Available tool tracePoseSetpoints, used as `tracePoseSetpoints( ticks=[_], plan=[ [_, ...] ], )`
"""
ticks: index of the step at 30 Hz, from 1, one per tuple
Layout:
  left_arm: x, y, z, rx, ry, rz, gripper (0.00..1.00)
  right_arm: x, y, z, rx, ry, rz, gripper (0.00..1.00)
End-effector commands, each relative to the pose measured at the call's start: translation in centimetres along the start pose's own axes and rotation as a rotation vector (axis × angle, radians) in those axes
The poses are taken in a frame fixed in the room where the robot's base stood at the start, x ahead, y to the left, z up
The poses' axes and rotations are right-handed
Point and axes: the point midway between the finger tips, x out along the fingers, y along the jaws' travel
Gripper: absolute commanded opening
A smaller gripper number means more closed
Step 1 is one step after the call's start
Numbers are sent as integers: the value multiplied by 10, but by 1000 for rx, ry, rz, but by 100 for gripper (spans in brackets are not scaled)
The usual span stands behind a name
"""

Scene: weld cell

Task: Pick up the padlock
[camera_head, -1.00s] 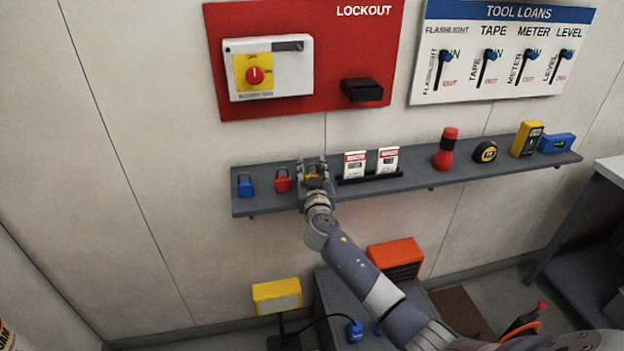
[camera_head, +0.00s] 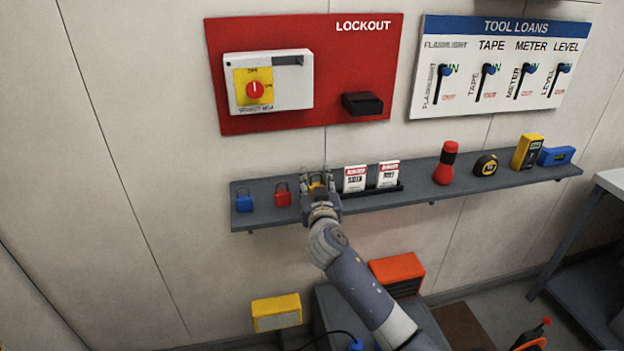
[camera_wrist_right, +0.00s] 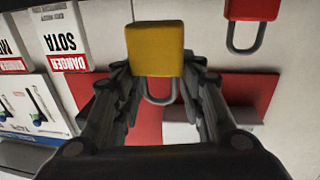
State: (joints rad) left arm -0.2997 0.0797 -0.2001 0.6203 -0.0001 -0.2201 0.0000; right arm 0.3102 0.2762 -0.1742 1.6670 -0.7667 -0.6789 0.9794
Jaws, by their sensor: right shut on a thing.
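The yellow padlock (camera_wrist_right: 156,48) shows large in the right wrist view, its shackle between the fingers. My right gripper (camera_wrist_right: 158,80) is shut on it. In the head view the right gripper (camera_head: 318,180) is at the shelf, and the yellow padlock (camera_head: 317,184) is mostly hidden behind its fingers. Whether the padlock touches the shelf cannot be told. A red padlock (camera_head: 282,195) and a blue padlock (camera_head: 244,200) stand on the shelf to the left. The red one also shows at the top right of the right wrist view (camera_wrist_right: 252,10). My left gripper is not in view.
The grey shelf (camera_head: 420,192) also holds two danger tags (camera_head: 355,178) in a rack just right of the gripper. Further right are a red flashlight (camera_head: 445,165), a tape measure (camera_head: 485,166), a yellow meter (camera_head: 527,152) and a blue level (camera_head: 556,156). A red lockout board (camera_head: 350,60) hangs above.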

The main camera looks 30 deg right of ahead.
Motion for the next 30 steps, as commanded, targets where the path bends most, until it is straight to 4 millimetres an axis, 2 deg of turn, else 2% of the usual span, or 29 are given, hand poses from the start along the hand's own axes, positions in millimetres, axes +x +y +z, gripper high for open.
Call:
tracePoseSetpoints(
  ticks=[6, 15, 21, 30],
  plan=[
    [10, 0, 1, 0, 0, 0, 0, -44, 8, -2, 2, 1, -1, 10],
    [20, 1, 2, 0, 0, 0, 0, -94, 17, -7, 2, 0, 0, 10],
    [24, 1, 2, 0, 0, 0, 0, -112, 21, -10, 0, 2, 0, 10],
    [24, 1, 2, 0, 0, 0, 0, -119, 22, -12, 0, 1, 1, 10]
  ],
)
